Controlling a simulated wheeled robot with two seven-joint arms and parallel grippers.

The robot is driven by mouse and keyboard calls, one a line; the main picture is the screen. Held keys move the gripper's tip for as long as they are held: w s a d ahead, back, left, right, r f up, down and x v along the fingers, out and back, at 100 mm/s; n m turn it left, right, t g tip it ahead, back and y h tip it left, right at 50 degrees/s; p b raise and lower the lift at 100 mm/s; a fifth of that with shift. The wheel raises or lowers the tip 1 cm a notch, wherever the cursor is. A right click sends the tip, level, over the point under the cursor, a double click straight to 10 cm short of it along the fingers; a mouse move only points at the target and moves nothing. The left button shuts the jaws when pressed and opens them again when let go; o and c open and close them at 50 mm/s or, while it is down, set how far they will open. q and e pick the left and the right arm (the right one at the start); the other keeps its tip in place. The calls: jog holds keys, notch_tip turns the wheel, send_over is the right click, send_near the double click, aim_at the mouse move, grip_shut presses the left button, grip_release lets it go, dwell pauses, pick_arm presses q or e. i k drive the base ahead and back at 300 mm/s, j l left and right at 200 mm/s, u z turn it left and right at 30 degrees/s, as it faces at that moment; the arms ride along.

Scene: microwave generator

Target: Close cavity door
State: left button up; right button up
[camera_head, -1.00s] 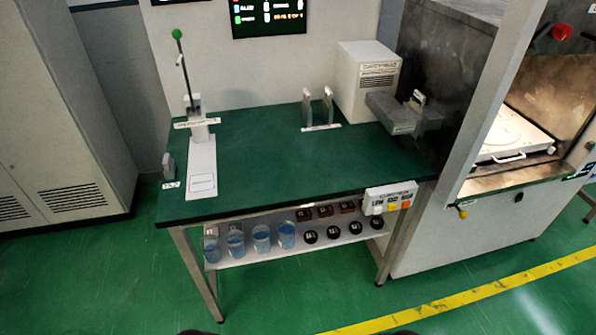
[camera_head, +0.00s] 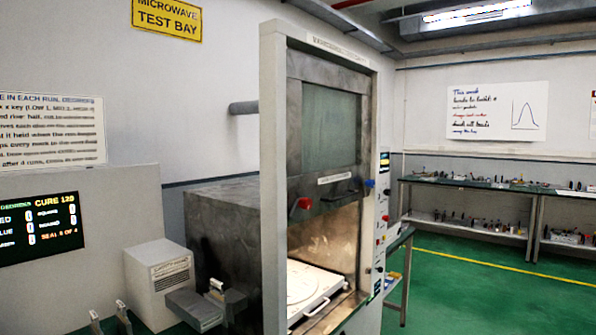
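The cavity door (camera_head: 328,128) is a grey metal panel with a greenish window, standing raised in the upper part of the tall white cabinet frame (camera_head: 272,180) in the head view. A dark handle bar (camera_head: 335,178) and a red knob (camera_head: 304,203) are near its lower edge. Below it the cavity is open. A white tray (camera_head: 303,285) with a round plate and a front handle lies on the cavity floor.
A white box unit (camera_head: 160,280) with a grey block (camera_head: 195,309) in front stands left of the cabinet. Coloured knobs line the cabinet's right side. A bench (camera_head: 470,183) with small items stands at the back right. The green floor (camera_head: 480,290) there is clear.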

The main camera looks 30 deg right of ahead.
aim_at(330, 189)
jog(key=z, duration=1.25)
